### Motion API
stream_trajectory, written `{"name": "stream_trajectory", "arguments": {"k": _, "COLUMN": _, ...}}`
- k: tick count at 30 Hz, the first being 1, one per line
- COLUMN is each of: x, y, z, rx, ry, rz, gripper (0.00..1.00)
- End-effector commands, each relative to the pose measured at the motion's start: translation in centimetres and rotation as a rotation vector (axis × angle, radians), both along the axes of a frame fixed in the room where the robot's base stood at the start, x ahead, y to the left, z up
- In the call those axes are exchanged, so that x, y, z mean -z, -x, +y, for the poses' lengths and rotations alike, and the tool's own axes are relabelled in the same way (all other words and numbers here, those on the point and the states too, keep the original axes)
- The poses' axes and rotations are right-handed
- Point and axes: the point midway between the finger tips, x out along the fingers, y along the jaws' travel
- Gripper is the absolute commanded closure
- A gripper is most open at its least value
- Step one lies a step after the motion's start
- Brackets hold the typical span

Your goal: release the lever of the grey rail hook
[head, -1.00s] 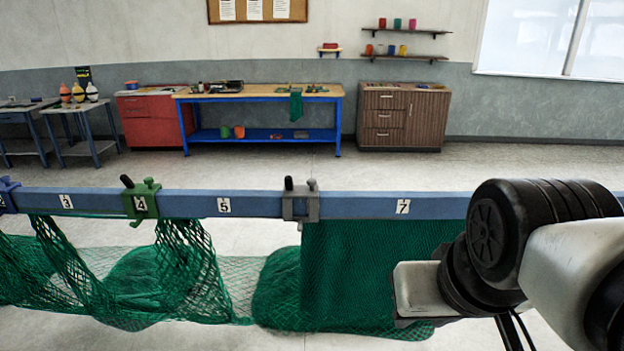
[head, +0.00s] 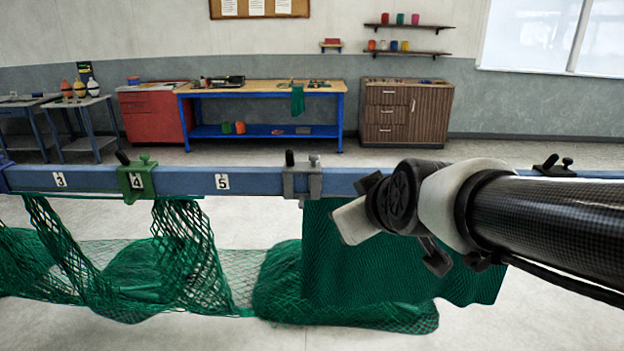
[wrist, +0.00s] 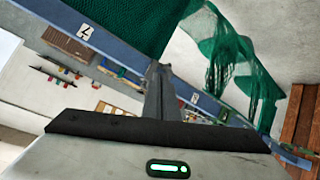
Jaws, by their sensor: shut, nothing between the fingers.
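The grey rail hook (head: 302,181) sits clamped on the blue rail, right of number plate 5, in the head view. Its dark lever (head: 290,158) stands nearly upright at the left of its top, and a small knob stands at the right. A dark green net panel (head: 345,270) hangs below the hook. My gripper (wrist: 157,72) is shut and empty. Its pale body is right of and below the hook in the head view, apart from it in the picture; its fingertips are not clear there. In the wrist view the fingers overlap the hook's place, so I cannot tell whether they touch.
The blue rail (head: 260,182) crosses the view. A green hook (head: 137,180) with its lever tilted left is further left, and a dark hook (head: 553,164) is at right. Looser netting (head: 185,250) hangs at left. A workbench (head: 265,90) stands well behind.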

Motion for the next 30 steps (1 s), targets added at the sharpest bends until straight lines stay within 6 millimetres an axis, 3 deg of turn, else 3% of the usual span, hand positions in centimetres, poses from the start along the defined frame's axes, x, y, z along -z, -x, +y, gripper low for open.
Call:
{"name": "stream_trajectory", "arguments": {"k": 1, "x": 2.2, "y": -2.3, "z": 1.5, "rx": -0.048, "ry": 0.042, "rz": -0.074, "gripper": 1.0}}
{"name": "stream_trajectory", "arguments": {"k": 6, "x": 3.5, "y": -8.6, "z": 5.2, "rx": -0.137, "ry": 0.227, "rz": -0.365, "gripper": 1.0}}
{"name": "stream_trajectory", "arguments": {"k": 12, "x": 5.9, "y": -13.2, "z": 8.9, "rx": -0.133, "ry": 0.518, "rz": -0.679, "gripper": 1.0}}
{"name": "stream_trajectory", "arguments": {"k": 16, "x": 7.8, "y": -14.2, "z": 10.8, "rx": -0.078, "ry": 0.735, "rz": -0.847, "gripper": 1.0}}
{"name": "stream_trajectory", "arguments": {"k": 21, "x": 9.6, "y": -13.8, "z": 12.6, "rx": 0.016, "ry": 0.979, "rz": -0.991, "gripper": 1.0}}
{"name": "stream_trajectory", "arguments": {"k": 30, "x": 10.2, "y": -12.6, "z": 13.5, "rx": 0.103, "ry": 1.15, "rz": -1.07, "gripper": 1.0}}
